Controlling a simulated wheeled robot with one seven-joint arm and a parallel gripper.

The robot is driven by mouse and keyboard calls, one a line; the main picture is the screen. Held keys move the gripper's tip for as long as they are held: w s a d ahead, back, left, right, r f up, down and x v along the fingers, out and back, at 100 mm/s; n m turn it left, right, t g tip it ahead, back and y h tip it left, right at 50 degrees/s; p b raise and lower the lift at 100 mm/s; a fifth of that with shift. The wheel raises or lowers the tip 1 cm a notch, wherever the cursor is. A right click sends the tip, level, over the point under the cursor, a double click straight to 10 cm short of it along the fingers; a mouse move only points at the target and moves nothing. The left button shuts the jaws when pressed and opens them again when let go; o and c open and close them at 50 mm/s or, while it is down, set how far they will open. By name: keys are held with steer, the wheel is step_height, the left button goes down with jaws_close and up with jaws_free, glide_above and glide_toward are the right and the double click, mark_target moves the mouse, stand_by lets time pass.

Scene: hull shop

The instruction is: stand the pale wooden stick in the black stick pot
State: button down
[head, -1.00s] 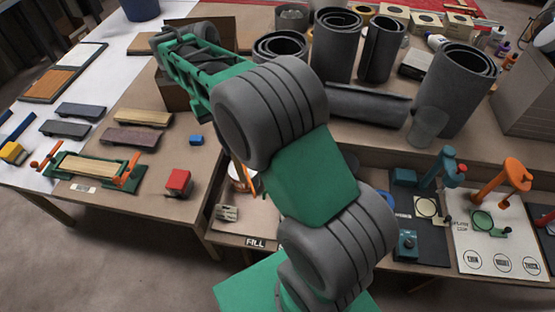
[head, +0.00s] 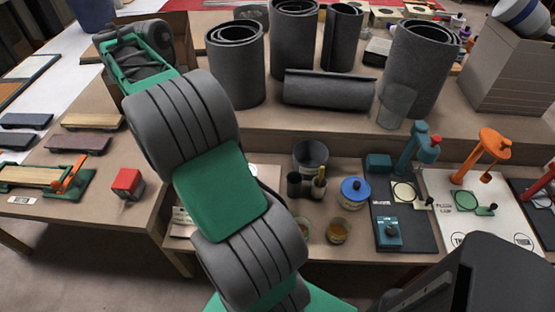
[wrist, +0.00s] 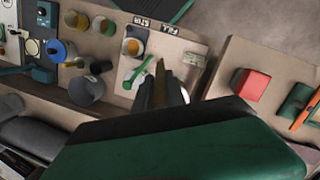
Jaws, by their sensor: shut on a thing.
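In the wrist view my gripper (wrist: 163,92) is shut on the pale wooden stick (wrist: 160,68), a short tan length showing at the dark fingers. They hang over the left part of the bench; my arm hides them in the head view. Two small black pots stand side by side on the bench in the head view: an empty-looking left one (head: 294,185) and a right one (head: 318,190) with a yellowish handle standing in it. I cannot tell for certain which is the stick pot. The held stick is apart from both.
A grey pot (head: 311,155) stands behind the black pots, a blue-lidded pot (head: 354,192) to their right and an amber jar (head: 337,231) in front. Large grey rolls (head: 236,65) stand behind. A red block (head: 127,184) sits on the left table.

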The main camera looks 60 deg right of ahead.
steer(key=s+d+f+m+t+h+b, duration=0.1)
steer(key=s+d+f+m+b, duration=0.35)
steer(key=s+d+b, duration=0.4)
steer(key=s+d+f+m+b, duration=0.4)
steer(key=s+d+f+b, duration=0.15)
steer(key=s+d, duration=0.55)
step_height(320, 180, down, 14)
steer(key=w+d+b, duration=0.1)
steer(key=b, duration=1.1)
steer(key=shift+r, duration=0.25)
steer(key=c, duration=1.3)
jaws_free()
steer(key=shift+o, duration=0.6)
steer(key=o, duration=0.7)
